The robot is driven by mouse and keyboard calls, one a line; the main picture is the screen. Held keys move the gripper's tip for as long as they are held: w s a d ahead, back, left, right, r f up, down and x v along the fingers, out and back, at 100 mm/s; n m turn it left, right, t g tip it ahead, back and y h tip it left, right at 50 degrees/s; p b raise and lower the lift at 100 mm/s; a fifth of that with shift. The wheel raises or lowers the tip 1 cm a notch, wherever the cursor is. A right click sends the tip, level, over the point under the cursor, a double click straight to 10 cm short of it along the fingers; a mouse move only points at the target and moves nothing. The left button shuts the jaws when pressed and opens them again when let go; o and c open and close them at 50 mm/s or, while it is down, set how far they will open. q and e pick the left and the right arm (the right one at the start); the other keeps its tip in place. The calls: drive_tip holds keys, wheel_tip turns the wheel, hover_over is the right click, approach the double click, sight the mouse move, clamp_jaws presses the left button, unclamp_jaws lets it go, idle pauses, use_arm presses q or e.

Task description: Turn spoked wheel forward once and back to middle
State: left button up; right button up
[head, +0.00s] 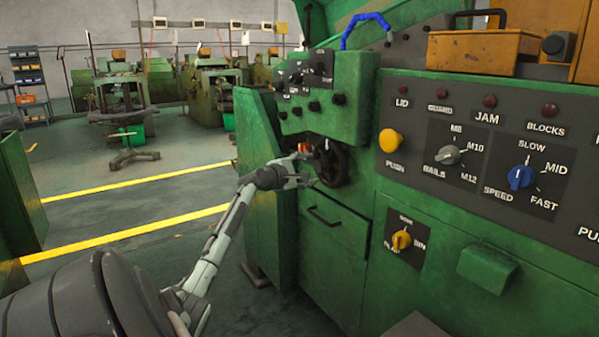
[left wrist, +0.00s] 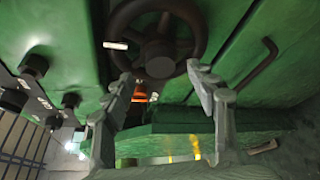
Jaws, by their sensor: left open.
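The spoked wheel (head: 331,163) is a dark handwheel on the front of the green machine, below a box of black knobs. In the left wrist view the spoked wheel (left wrist: 189,70) fills the top middle, with its hub and part of its rim showing. My left gripper (head: 303,172) is at the left side of the wheel in the head view. In the left wrist view the left gripper (left wrist: 160,78) has its two fingers spread apart, with the tips near the lower rim. I cannot tell whether they touch it. My right gripper is not in view.
A drawer with a dark handle (head: 324,217) lies below the wheel. An orange part (head: 304,147) sits just left of the wheel. The control panel (head: 483,112) with knobs and a yellow button is to the right. Open floor with yellow lines lies left.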

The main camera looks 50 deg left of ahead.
use_arm(q)
drive_tip(key=shift+v, duration=2.75)
